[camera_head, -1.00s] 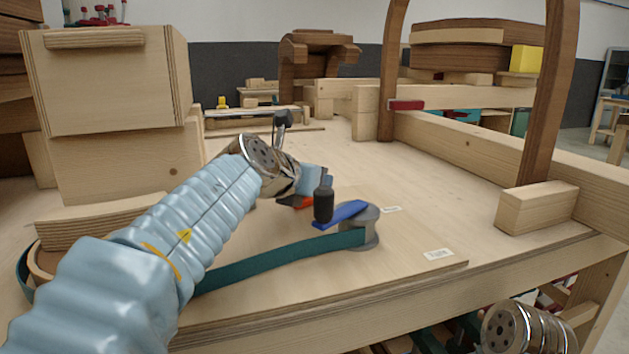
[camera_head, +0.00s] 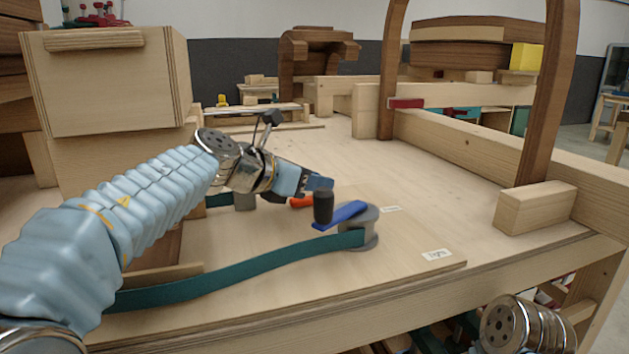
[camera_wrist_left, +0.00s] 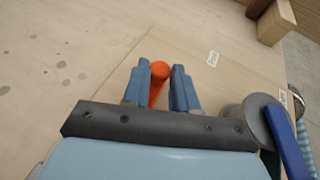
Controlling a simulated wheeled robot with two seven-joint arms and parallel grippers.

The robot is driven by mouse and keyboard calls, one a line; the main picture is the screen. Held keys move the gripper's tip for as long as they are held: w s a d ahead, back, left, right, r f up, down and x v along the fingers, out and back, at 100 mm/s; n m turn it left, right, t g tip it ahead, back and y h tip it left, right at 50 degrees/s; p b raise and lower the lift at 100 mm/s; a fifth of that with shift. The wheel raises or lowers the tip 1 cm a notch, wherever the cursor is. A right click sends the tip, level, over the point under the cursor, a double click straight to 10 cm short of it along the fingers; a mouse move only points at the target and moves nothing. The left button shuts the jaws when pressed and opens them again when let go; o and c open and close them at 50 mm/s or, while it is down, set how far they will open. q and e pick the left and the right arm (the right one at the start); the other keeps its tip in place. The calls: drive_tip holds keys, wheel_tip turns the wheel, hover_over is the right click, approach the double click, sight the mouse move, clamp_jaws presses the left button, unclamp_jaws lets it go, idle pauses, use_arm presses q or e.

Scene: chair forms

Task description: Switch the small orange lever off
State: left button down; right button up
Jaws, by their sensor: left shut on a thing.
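The small orange lever (camera_head: 302,202) shows at the fingers of my left gripper in the head view, mostly hidden behind them. In the left wrist view the orange lever (camera_wrist_left: 159,76) stands between the two blue fingers. My left gripper (camera_head: 318,184) is shut on it, low over the wooden board.
A teal band (camera_head: 235,271) curves around the grey base and across the board (camera_head: 415,263). A wooden box (camera_head: 105,85) stands at the left. A wooden arch (camera_head: 550,120) and a block (camera_head: 535,207) are at the right. The board behind the levers is clear.

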use_arm(q)
drive_tip(key=shift+f, duration=0.1)
drive_tip(key=c, duration=0.9)
unclamp_jaws()
drive_tip(key=v, duration=1.4)
drive_tip(key=shift+w, duration=0.1)
